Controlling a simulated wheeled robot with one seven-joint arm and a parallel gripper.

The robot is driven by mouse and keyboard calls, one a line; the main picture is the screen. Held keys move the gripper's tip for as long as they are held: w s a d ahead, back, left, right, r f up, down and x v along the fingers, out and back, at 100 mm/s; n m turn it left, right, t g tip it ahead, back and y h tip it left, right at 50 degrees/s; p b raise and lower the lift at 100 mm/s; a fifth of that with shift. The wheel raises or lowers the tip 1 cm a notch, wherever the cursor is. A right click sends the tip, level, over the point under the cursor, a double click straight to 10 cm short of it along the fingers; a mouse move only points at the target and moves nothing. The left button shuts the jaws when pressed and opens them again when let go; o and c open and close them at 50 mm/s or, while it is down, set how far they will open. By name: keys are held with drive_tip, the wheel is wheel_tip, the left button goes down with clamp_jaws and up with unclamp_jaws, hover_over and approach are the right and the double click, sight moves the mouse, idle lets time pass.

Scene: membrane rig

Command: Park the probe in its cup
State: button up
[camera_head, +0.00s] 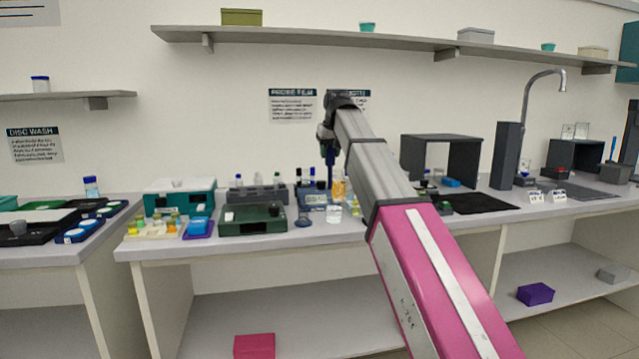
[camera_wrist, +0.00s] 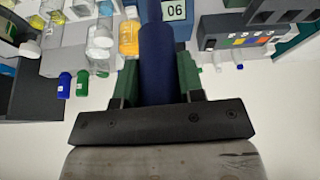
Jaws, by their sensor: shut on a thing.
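My gripper (camera_wrist: 158,75) has green fingers and is shut on the probe, a dark blue cylinder (camera_wrist: 158,60) that points away from the wrist camera. In the head view my gripper (camera_head: 328,145) is at the end of the raised arm, over the back of the middle bench. The probe (camera_head: 330,172) hangs roughly upright below it, just left of an amber bottle (camera_head: 339,188). The probe's far tip is hard to make out. I cannot tell for sure which item is the cup; a small dark blue round piece (camera_head: 303,221) stands near the bench front.
The amber bottle (camera_wrist: 129,38) and clear vials (camera_wrist: 101,40) are close to the probe. A label "06" (camera_wrist: 174,10) is beside it. A dark green case (camera_head: 253,219) and a grey rack (camera_head: 257,194) stand to the left. A shelf (camera_head: 390,41) runs above.

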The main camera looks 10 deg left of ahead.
drive_tip(key=s+a+r, duration=0.2)
drive_tip(key=s+a, duration=0.1)
drive_tip(key=a, duration=0.6)
drive_tip(key=shift+r, duration=0.35)
drive_tip(key=shift+f, duration=0.15)
idle(0.9)
wheel_tip(320, 180, down, 13)
idle(1.8)
drive_tip(key=shift+f, duration=0.2)
idle(0.8)
drive_tip(key=o, duration=0.9)
drive_tip(key=shift+c, duration=0.2)
drive_tip(key=v, duration=1)
drive_tip(key=shift+r, duration=0.4)
